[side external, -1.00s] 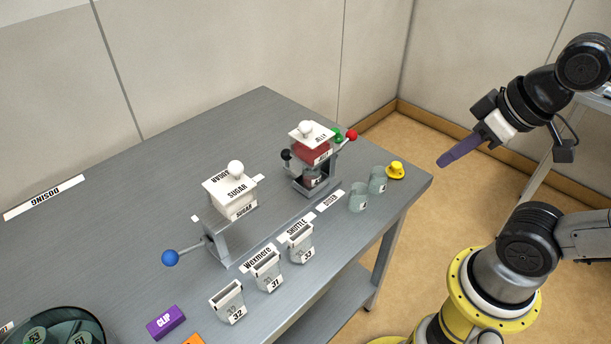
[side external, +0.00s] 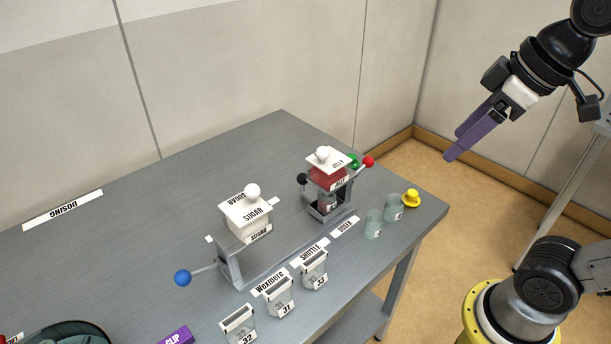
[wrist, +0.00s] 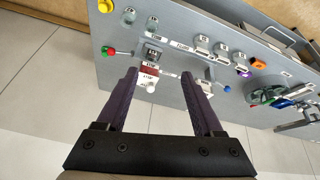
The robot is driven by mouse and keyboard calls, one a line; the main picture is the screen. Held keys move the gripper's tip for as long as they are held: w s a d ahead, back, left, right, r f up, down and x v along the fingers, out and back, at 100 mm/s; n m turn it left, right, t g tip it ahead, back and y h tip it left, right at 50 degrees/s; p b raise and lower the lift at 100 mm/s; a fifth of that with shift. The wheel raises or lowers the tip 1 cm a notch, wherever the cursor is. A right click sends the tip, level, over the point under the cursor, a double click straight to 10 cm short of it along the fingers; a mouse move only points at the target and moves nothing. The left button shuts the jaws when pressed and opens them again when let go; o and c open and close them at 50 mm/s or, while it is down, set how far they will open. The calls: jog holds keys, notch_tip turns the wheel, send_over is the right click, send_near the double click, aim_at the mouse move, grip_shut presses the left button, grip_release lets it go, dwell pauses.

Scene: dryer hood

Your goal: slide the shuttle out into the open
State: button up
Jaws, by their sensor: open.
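A small printed label SHUTTLE (side external: 310,250) lies on the table between the sugar unit and the DOSER label (side external: 345,226). I cannot tell for certain which part is the shuttle. The white sugar hopper (side external: 245,213) sits on a grey stand with a rod ending in a blue knob (side external: 183,278) at the left. The jelly unit (side external: 327,178) has a black knob (side external: 302,179) at left and green and red knobs (side external: 369,162) at right. My gripper (side external: 455,145) is open and empty, in the air right of the table. In the wrist view my gripper (wrist: 161,78) spans the jelly unit from afar.
Jars 32, 31 and 33 (side external: 313,275) stand along the front. Two clear cups (side external: 373,225) and a yellow piece (side external: 411,198) stand by the right edge. A purple CLIP block (side external: 175,337) is at bottom left. The back of the table (side external: 270,140) is clear.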

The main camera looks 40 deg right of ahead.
jog(key=w+r+n+g, duration=0.2)
jog(key=w+r, duration=0.1)
jog(key=w, duration=0.7)
jog(key=w+r+n+g, duration=0.1)
jog(key=w+r, duration=0.2)
jog(key=w, duration=0.8)
jog(key=w+f+n+g+y, duration=0.1)
jog(key=w+f+g, duration=0.1)
jog(key=w+f, duration=0.7)
jog(key=shift+g, duration=0.7)
jog(key=w+f, duration=0.1)
jog(key=f, duration=0.7)
jog(key=w+f, duration=0.2)
jog(key=f, duration=0.6)
jog(key=w+a+f, duration=0.1)
jog(key=f, duration=0.7)
jog(key=shift+w+f, duration=0.25)
jog(key=shift+w, duration=0.05)
jog(key=shift+c, duration=0.3)
grip_shut()
jog(key=shift+r, duration=0.1)
